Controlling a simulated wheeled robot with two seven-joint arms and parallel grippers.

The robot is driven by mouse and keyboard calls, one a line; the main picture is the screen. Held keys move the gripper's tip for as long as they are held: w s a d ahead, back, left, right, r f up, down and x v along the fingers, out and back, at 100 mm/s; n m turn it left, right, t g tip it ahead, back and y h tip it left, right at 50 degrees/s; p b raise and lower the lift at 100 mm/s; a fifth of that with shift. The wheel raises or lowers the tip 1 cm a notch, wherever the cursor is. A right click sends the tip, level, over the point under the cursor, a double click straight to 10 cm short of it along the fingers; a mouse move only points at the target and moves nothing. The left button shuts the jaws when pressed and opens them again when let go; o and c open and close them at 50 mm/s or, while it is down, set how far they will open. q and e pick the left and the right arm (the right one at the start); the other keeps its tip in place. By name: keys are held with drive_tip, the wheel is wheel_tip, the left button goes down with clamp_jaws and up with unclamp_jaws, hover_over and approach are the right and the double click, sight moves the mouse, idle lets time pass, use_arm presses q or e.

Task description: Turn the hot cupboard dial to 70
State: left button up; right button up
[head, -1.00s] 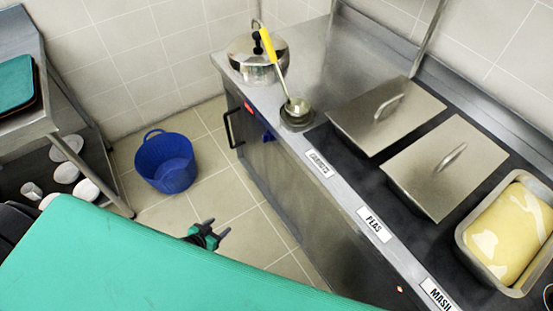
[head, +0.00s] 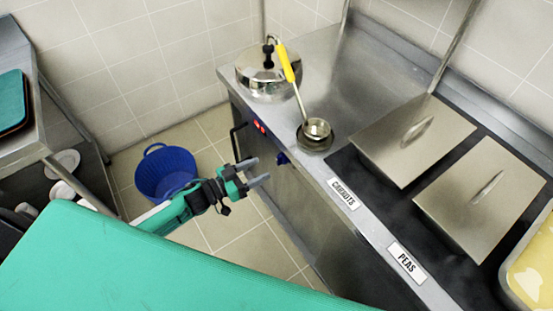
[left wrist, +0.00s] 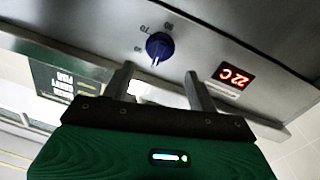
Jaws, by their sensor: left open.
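The blue dial (head: 282,158) is on the front panel of the steel hot cupboard (head: 330,238), near its left end. In the left wrist view the dial (left wrist: 159,46) sits ahead of my fingertips, between them, with small numbers beside it and a pale pointer mark. A red display (left wrist: 234,75) beside it reads 22 C; it also shows in the head view (head: 259,127). My left gripper (head: 262,172) is open and empty, close in front of the panel and apart from the dial. My right gripper is not in view.
On the counter stand a lidded pot (head: 268,75), a yellow-handled ladle (head: 288,66) in a small well, and lidded pans (head: 413,140). A cupboard handle (head: 237,142) sticks out at the left. A blue bucket (head: 165,172) is on the floor.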

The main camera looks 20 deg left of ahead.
sight(277, 161)
use_arm(q)
drive_tip(key=x, duration=0.7)
drive_tip(key=shift+p, duration=0.35)
drive_tip(key=shift+w+d, duration=0.1)
drive_tip(key=shift+d, duration=0.05)
drive_tip(key=shift+c, duration=0.5)
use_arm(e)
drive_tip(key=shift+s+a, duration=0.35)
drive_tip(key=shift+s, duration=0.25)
